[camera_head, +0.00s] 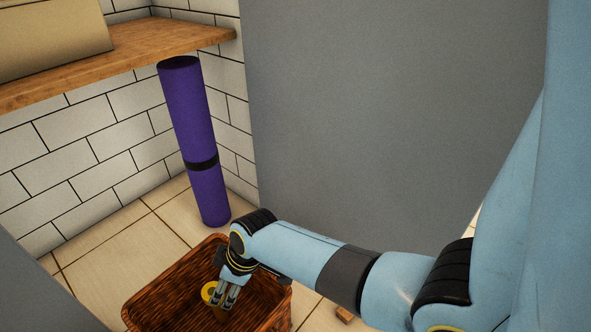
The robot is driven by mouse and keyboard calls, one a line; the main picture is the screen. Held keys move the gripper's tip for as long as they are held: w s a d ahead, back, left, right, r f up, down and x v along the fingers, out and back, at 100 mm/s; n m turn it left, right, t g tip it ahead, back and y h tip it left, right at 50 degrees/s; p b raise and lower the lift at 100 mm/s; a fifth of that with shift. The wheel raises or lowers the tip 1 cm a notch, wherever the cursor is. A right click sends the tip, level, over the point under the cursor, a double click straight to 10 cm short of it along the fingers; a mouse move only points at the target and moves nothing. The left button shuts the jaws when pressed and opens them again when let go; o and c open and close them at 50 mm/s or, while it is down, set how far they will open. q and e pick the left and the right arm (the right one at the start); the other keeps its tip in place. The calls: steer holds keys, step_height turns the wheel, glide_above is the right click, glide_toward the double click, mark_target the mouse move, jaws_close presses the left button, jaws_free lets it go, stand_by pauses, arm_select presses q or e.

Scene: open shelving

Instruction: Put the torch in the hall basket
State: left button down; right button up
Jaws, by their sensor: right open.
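The brown wicker hall basket (140,307) stands on the floor at the lower middle, partly cut off by the bottom edge. My right gripper (223,300) points down inside the basket's opening, with its fingers open. A small yellow round thing, likely the torch (209,291), shows right beside the fingers inside the basket's outline. Most of it is hidden by the gripper, and I cannot tell whether it touches the basket floor. My left gripper is not in view.
A purple roll (190,115) with a black band stands upright behind the basket, against the tiled corner. A wooden shelf (150,47) holds a beige box (50,35) at upper left. A grey panel (370,110) rises behind my right arm. Tiled floor (120,255) lies clear left of the basket.

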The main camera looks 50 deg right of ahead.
steer(key=s+d+r+m+t+h, duration=0.1)
steer(key=s+d+r+m+t, duration=0.1)
steer(key=s+r, duration=0.6)
steer(key=s+d+r+m+t+h, duration=0.1)
steer(key=s+d+r+m+t, duration=0.1)
steer(key=s+r, duration=0.7)
steer(key=s+d+m, duration=0.1)
steer(key=s, duration=0.2)
steer(key=shift+d+r+m+t, duration=0.3)
steer(key=shift+d+t, duration=0.1)
steer(key=shift+s, duration=0.1)
